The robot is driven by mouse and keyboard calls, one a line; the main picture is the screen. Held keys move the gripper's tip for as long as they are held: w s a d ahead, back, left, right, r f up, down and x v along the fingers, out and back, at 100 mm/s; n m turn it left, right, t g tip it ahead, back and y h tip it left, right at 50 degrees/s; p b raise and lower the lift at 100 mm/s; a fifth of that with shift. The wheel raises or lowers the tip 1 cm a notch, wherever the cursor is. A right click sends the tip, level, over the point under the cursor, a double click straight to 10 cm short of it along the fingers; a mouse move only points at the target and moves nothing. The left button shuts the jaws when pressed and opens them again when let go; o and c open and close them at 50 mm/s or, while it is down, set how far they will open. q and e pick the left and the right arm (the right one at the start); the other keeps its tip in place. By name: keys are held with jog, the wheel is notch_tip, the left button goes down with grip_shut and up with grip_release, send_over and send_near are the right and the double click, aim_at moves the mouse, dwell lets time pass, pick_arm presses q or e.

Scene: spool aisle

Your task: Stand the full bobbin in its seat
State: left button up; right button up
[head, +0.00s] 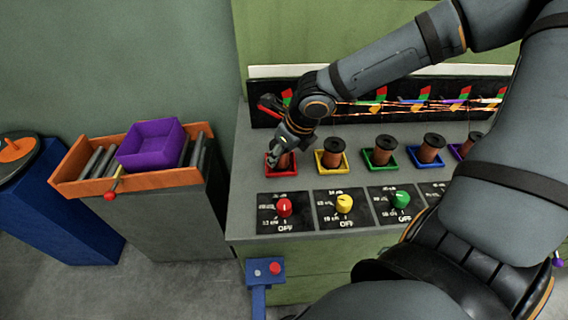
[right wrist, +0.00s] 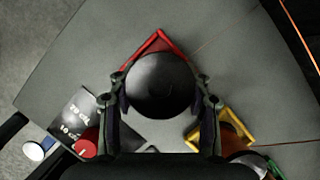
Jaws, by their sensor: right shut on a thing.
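My right gripper (head: 280,151) is over the red seat (head: 283,171) at the left end of the row on the bench. It is shut on a bobbin (head: 287,160) with a copper-coloured winding, mostly hidden by the gripper in the head view. In the right wrist view the bobbin's dark round top (right wrist: 161,85) sits between the two fingers (right wrist: 161,98), with the red seat (right wrist: 158,44) around and under it. The bobbin looks upright. Whether its base touches the seat floor is hidden. My left gripper is not in view.
Yellow (head: 331,168), green (head: 380,164) and blue (head: 428,161) seats to the right hold upright bobbins. Red (head: 284,207), yellow (head: 345,203) and green (head: 401,199) knobs are in front. A purple bin (head: 151,145) sits on an orange tray (head: 80,189) at left.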

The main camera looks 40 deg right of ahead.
jog(key=shift+a+f, duration=0.1)
jog(key=shift+a, duration=0.1)
jog(key=shift+d, duration=0.2)
jog(key=o, duration=1)
jog(key=shift+f, duration=0.15)
jog(key=shift+c, duration=0.2)
jog(key=o, duration=0.5)
jog(key=shift+a, duration=0.15)
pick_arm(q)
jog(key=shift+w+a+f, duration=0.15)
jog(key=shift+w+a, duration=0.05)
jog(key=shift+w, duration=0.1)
